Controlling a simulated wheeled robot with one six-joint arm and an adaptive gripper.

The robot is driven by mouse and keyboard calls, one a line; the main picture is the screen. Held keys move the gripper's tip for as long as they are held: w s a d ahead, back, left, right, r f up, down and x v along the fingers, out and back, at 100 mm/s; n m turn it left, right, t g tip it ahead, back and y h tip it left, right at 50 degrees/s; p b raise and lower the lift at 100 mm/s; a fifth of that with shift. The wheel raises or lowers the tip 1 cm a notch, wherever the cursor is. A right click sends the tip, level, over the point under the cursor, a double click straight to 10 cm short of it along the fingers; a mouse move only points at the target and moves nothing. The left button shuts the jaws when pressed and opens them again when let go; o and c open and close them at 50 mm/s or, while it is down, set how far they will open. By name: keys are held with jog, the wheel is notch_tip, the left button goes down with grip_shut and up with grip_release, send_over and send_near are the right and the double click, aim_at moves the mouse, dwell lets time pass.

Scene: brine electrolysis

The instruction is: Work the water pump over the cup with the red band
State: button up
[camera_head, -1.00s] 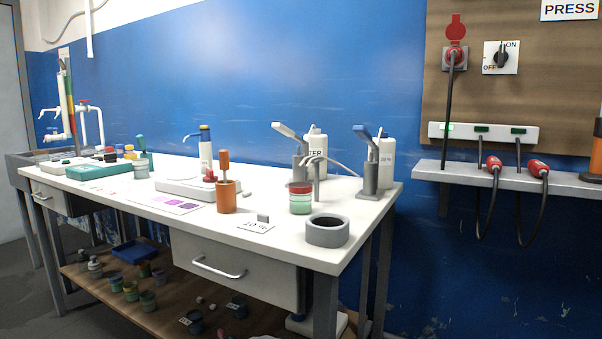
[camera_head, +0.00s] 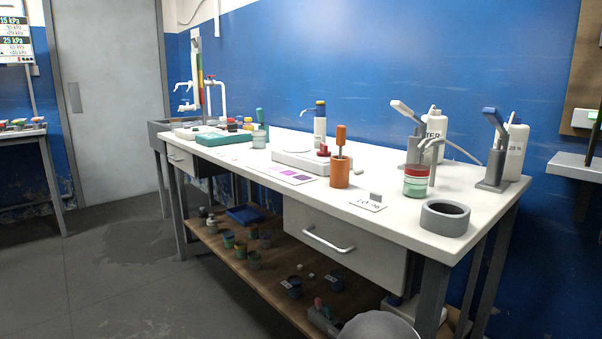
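The water pump (camera_head: 413,147) stands on the right part of the white bench, a grey body with a pale lever tilted up to the left. A white bottle (camera_head: 436,124) behind it shows the letters "TER", partly hidden by the pump. The cup with the red band (camera_head: 416,182) stands upright in front of the pump, its lower part green and the band around its top. A grey spout reaches toward the cup; I cannot tell if its tip is right over the opening.
A second pump (camera_head: 493,158) with a blue lever and its own white bottle (camera_head: 516,150) stands to the right. A grey ring (camera_head: 445,217) sits at the bench's front right corner. An orange holder (camera_head: 340,172) stands left of the cup. The floor at left is clear.

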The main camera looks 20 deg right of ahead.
grip_shut()
dwell(1.4)
